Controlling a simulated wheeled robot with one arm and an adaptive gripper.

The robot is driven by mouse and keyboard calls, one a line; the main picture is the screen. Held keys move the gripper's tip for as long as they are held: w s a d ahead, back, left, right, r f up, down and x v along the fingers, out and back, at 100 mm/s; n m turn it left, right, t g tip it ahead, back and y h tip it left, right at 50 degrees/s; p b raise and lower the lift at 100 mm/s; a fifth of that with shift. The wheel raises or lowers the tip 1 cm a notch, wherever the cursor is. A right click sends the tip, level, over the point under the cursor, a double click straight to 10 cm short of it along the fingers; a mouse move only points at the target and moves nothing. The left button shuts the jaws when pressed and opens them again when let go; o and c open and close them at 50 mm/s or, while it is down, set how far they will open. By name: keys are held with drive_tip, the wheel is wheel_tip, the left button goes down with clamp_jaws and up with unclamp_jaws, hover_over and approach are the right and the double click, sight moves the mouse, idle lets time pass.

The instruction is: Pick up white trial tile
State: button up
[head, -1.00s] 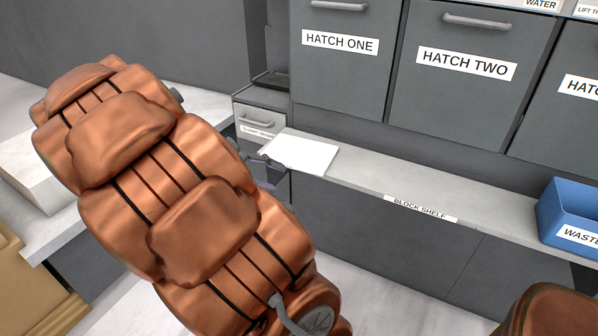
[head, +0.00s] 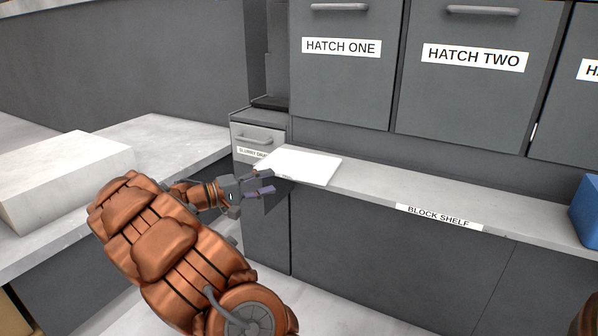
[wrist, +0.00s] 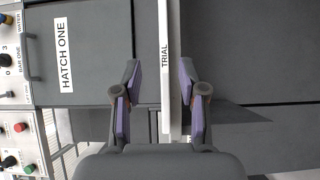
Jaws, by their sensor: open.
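The white trial tile (head: 301,166) lies flat at the left end of the block shelf, its near edge close to the shelf's front. In the wrist view the tile (wrist: 169,70) appears edge-on as a thin white strip marked "TRIAL". My gripper (head: 266,182) is open at the tile's front left corner. In the wrist view my gripper (wrist: 158,85) has its two purple-padded fingers on either side of the strip, with a gap to each finger. I cannot tell any contact.
The block shelf (head: 380,190) runs right to a blue bin (head: 586,214). Hatch one (head: 340,80) and hatch two (head: 462,95) are shut above it. A small drawer (head: 257,138) stands left of the tile. A pale block (head: 65,175) rests on the left counter.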

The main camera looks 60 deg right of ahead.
sight(294, 178)
drive_tip(key=x, duration=0.2)
drive_tip(key=b+x, duration=0.1)
drive_tip(key=x, duration=0.1)
drive_tip(key=b+x, duration=0.1)
drive_tip(key=x, duration=0.1)
drive_tip(key=shift+s+a+f, duration=0.2)
drive_tip(key=shift+f, duration=0.15)
drive_tip(key=shift+s+d+r+b, duration=0.1)
drive_tip(key=shift+s+d+b, duration=0.05)
drive_tip(key=shift+d+b, duration=0.2)
drive_tip(key=shift+c, duration=0.4)
clamp_jaws()
